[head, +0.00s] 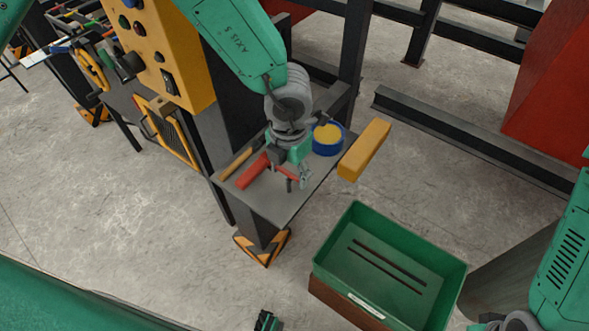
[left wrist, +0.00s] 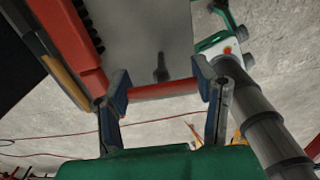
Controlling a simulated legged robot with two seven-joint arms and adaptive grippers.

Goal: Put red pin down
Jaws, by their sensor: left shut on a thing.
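My left gripper (head: 296,178) is over the small grey shelf (head: 276,207) on the dark post, with its fingers pointing down. In the left wrist view its two fingers (left wrist: 164,97) are shut on the red pin (left wrist: 165,90), which lies crosswise between them. In the head view the pin (head: 289,171) is mostly hidden by the gripper. The pin is at or just above the shelf; I cannot tell whether it touches. A dark and green part at the bottom edge of the head view may be my right gripper; its fingers are not clear.
A thicker red object (head: 253,170) and a tan stick (head: 236,163) lie on the shelf's left side. A blue and yellow round container (head: 328,138) stands at its back right, beside a yellow block (head: 364,150). A green bin (head: 447,290) stands lower right.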

